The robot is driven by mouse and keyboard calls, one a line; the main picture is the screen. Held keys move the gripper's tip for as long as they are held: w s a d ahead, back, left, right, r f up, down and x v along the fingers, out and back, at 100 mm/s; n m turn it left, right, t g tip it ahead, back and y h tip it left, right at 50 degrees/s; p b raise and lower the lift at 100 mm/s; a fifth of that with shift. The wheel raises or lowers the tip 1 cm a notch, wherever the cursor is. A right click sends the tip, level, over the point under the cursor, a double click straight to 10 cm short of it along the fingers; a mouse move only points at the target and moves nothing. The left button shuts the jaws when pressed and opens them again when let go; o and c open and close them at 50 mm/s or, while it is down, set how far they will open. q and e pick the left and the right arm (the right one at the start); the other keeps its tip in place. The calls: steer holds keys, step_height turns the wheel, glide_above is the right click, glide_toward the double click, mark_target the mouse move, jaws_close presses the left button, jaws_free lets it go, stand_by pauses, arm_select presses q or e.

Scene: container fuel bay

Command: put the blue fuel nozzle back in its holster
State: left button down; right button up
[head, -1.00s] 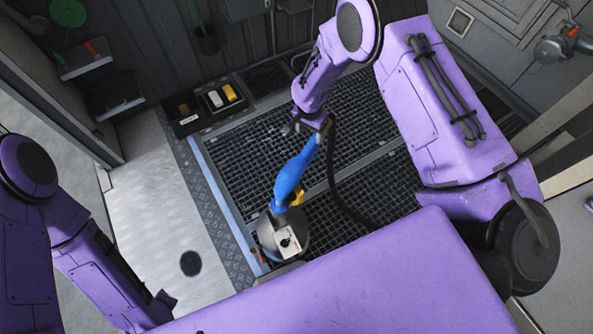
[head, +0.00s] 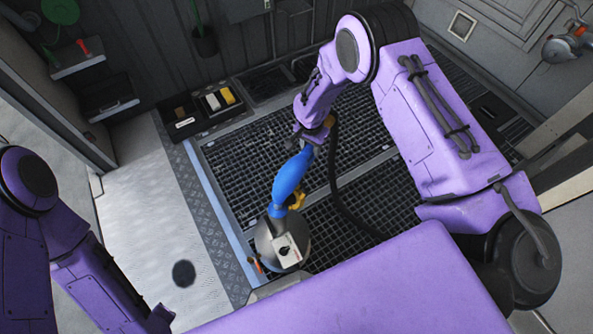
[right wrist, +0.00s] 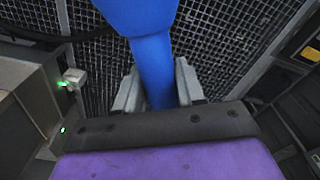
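The blue fuel nozzle (head: 289,178) is above the grated floor, slanting down to the left in the head view. Its lower end meets or overlaps a grey rounded vessel (head: 264,242) with a pale box (head: 287,249) on it; I cannot tell whether it is inserted. My right gripper (head: 311,138) is at the nozzle's upper end. In the right wrist view, its two fingers (right wrist: 157,92) close on both sides of the blue nozzle neck (right wrist: 153,62). A black hose (head: 340,195) hangs near the gripper. I cannot identify the holster for certain. My left gripper is out of sight.
A black tray (head: 190,128) with small items lies at the back of the grating (head: 250,160). Small wall shelves (head: 108,97) are at upper left. A grey fitting (head: 563,48) is at upper right. The pale floor strip (head: 150,215) at left is mostly clear.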

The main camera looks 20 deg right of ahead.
jaws_close()
step_height(320, 180, up, 12)
steer(key=p, duration=1)
steer(key=shift+f, duration=0.25)
